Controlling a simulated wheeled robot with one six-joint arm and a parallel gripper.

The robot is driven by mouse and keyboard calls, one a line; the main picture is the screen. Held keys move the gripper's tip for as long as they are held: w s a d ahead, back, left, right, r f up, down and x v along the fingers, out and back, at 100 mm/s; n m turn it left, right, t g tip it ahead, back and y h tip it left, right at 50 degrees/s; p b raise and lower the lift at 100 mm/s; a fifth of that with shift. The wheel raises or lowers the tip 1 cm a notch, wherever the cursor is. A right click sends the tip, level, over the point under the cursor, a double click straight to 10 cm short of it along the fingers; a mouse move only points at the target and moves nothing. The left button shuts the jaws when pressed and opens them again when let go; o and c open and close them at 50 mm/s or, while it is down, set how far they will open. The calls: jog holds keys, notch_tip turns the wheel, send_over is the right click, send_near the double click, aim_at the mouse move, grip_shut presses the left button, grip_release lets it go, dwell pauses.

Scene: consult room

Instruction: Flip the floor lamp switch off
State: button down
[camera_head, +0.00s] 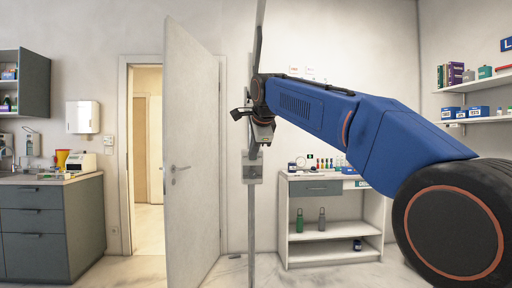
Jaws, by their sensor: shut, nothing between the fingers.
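A thin grey upright pole (251,230), which looks like the floor lamp's stand, runs down the middle of the head camera view. The lamp's head is out of view. Which way the switch is set is too small to tell. My gripper (254,154) points down just above the switch box, at the pole. It is shut and empty. Whether it touches the box or pole cannot be told. My arm hides part of the pole.
An open white door (190,150) stands just left of the pole. A white shelf unit (330,256) with bottles is behind on the right. A grey cabinet (50,230) with a counter is at the left. Wall shelves (480,120) are at the far right.

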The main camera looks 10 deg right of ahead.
jog(key=shift+w, duration=1.2)
jog(key=shift+w, duration=0.1)
jog(key=shift+w+a, duration=0.15)
jog(key=shift+w, duration=0.1)
jog(key=shift+f, duration=0.1)
jog(key=shift+s+d, duration=0.25)
jog(key=shift+d, duration=0.55)
